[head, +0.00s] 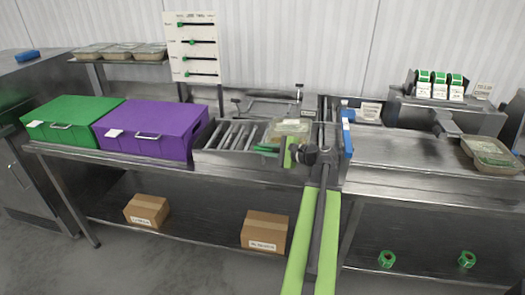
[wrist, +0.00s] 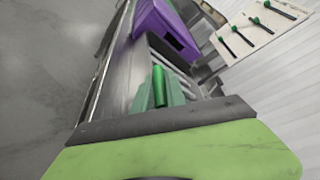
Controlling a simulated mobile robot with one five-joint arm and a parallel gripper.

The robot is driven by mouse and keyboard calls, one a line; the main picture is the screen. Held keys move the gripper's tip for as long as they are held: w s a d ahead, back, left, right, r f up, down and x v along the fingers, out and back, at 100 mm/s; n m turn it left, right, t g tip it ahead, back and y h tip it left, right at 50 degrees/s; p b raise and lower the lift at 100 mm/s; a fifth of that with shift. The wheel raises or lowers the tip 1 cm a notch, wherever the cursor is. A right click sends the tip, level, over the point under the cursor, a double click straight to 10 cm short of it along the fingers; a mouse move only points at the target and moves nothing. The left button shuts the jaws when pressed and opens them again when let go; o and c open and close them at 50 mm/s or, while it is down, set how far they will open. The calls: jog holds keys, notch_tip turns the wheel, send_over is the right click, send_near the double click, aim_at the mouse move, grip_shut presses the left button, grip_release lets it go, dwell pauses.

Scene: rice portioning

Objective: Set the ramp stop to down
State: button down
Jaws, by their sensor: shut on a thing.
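The roller ramp (head: 232,135) lies in the bench right of the purple box, with bare metal rollers. At its right end is a green part (head: 266,148), which I take to be the ramp stop. In the wrist view a bright green upright handle (wrist: 160,86) stands on a paler green base (wrist: 148,98), beside the rollers (wrist: 172,62). My gripper (head: 288,152) is at this right end of the ramp, shut on the green handle. My arm covers part of the ramp stop, and whether it is up or down I cannot tell.
A covered food tray (head: 290,127) sits just behind my gripper. The purple box (head: 152,125) and green box (head: 70,118) stand to the left. A blue-handled tool (head: 347,137) stands close right. The right bench is mostly clear.

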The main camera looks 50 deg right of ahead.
jog(key=shift+f, duration=0.15)
notch_tip(320, 180, down, 3)
jog(key=b, duration=0.3)
jog(key=shift+s+a+r, duration=0.1)
jog(key=shift+a+r, duration=0.05)
jog(key=shift+r, duration=0.15)
jog(key=c, duration=1.4)
grip_release()
jog(key=shift+o, duration=0.2)
jog(key=p+v, duration=0.4)
jog(key=v, duration=1.3)
jog(key=shift+s, duration=0.2)
jog(key=shift+r, duration=0.1)
